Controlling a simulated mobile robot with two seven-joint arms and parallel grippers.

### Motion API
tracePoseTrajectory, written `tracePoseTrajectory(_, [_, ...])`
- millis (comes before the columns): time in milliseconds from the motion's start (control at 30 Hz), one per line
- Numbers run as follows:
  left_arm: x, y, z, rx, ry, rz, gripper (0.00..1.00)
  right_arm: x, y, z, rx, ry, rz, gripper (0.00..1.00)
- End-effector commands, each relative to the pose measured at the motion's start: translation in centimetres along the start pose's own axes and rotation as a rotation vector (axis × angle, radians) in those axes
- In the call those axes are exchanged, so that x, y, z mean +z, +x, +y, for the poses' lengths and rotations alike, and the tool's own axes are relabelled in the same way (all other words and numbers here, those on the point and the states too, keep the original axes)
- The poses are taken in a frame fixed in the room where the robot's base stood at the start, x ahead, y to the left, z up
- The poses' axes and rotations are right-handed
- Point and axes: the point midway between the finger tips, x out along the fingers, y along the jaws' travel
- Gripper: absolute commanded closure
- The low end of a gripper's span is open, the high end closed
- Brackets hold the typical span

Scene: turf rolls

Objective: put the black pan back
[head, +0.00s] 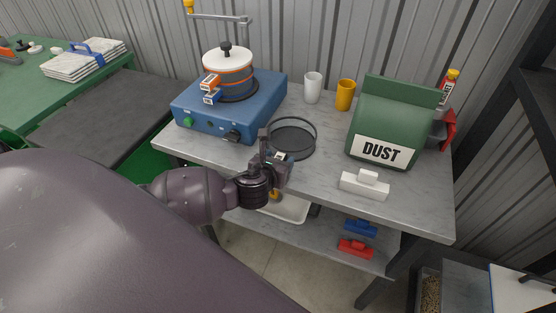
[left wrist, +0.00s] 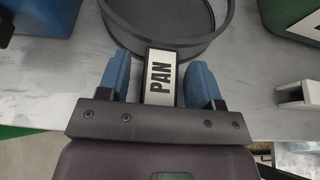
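The black pan (head: 293,138) lies on the grey marbled table, in front of the gap between the blue burner and the green DUST box. Its round rim and dark inside show at the top of the left wrist view (left wrist: 170,22). Its short handle, with a white PAN label (left wrist: 161,78), points toward my left gripper (head: 275,156). In the left wrist view the two blue fingers (left wrist: 160,75) stand either side of the handle, with a gap on each side. My left gripper is open. My right gripper is not in view.
The blue burner (head: 205,119) carries a white and orange pot (head: 228,75). White (head: 312,88) and orange (head: 345,96) cups stand behind the pan. The green DUST box (head: 389,117) and a white block (head: 364,186) are to the right. A shelf (head: 322,231) lies below the table.

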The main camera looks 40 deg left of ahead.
Motion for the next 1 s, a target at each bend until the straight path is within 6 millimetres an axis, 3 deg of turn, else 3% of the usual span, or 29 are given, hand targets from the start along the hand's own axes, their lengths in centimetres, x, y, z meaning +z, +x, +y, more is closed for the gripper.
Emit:
tracePoseTrajectory(233, [0.3,-0.2,0.0,0.0,0.0,-0.001,0.41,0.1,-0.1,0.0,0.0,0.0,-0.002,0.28])
tracePoseTrajectory(333, [0.3,-1.2,0.0,0.0,0.001,0.0,0.41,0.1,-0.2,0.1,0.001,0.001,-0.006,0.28])
tracePoseTrajectory(800, [0.3,-9.7,0.0,-0.002,0.0,0.001,0.41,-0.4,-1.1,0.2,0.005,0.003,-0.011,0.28])
tracePoseTrajectory(1000, [0.3,-11.7,0.0,-0.001,0.0,-0.001,0.41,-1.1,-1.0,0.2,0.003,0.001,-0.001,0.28])
